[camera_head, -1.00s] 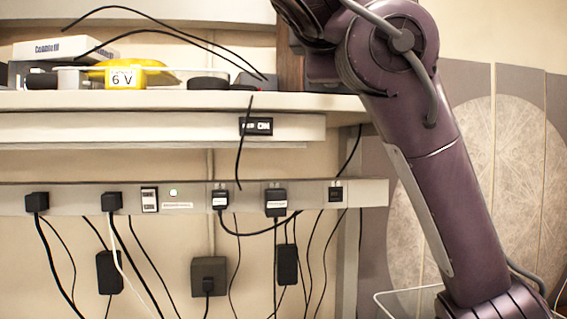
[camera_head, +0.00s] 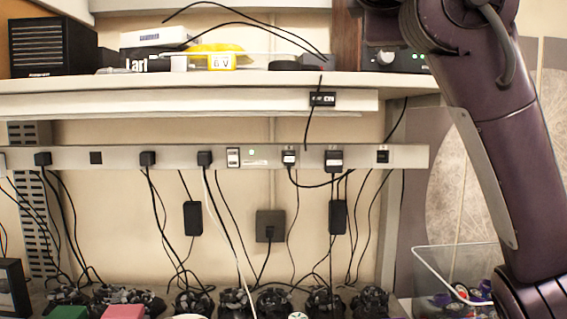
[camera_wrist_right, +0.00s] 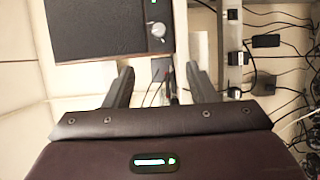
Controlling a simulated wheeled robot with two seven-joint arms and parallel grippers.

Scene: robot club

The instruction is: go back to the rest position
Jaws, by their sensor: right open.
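My right arm's purple links (camera_head: 505,140) rise along the right side of the head view, in front of the shelf's right end. The right gripper itself is outside that view. In the right wrist view my right gripper (camera_wrist_right: 159,86) has its two dark fingers spread apart, with nothing between them. A black box with a silver knob (camera_wrist_right: 108,28) is beyond the fingers, at the top of that view. My left gripper is in neither view.
A shelf (camera_head: 200,91) holds a black speaker-like box (camera_head: 53,47) and a yellow item labelled 6 V (camera_head: 215,52). Below runs a power rail (camera_head: 110,158) with hanging cables. Several dark devices (camera_head: 190,303) line the bottom. A clear bin (camera_head: 450,265) stands lower right.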

